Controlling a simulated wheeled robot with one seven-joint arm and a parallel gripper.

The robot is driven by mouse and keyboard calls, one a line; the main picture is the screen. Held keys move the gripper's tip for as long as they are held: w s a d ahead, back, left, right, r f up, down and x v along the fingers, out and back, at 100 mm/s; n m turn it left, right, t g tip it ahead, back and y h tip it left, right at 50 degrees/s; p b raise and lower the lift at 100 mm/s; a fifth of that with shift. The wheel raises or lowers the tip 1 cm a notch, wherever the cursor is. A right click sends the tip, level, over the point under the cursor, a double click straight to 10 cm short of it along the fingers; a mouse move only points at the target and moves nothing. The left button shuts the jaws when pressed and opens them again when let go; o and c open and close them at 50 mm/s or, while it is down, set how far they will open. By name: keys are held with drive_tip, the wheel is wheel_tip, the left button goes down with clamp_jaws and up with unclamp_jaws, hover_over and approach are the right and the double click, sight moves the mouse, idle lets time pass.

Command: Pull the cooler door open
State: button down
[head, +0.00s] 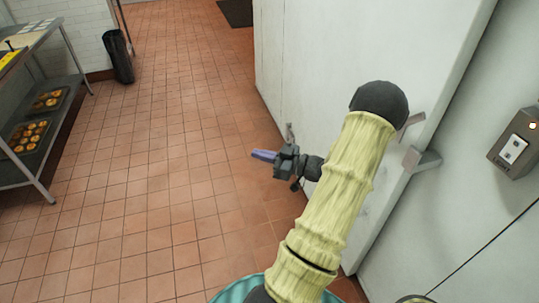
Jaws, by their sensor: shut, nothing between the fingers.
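The cooler door (340,50) is a large white slab filling the upper middle and right of the head view. Its thick right edge stands proud of the white wall beside it. Grey metal hardware (423,160) sits at that edge, partly behind my arm. A small metal fitting (289,131) shows low on the door's left part, just above my gripper. My gripper (258,155) has purple fingers, is shut and empty, and points left over the tiled floor. My arm hides part of the door, and I cannot tell whether the door is ajar.
A metal rack (62,135) with trays of baked goods (29,134) stands at the left. A black bin (118,56) is against the back wall. A switch box (515,145) is on the right wall. The tiled floor (165,150) between rack and door is clear.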

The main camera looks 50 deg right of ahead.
drive_tip(key=p+x, duration=0.1)
drive_tip(key=x, duration=0.8)
drive_tip(key=shift+p, duration=0.3)
idle(0.3)
drive_tip(key=shift+d, duration=0.15)
idle(0.8)
drive_tip(key=s+d+b, duration=0.1)
drive_tip(key=s+d, duration=0.6)
drive_tip(key=d, duration=0.4)
drive_tip(key=shift+s+d+b, duration=0.15)
drive_tip(key=shift+d+b, duration=0.2)
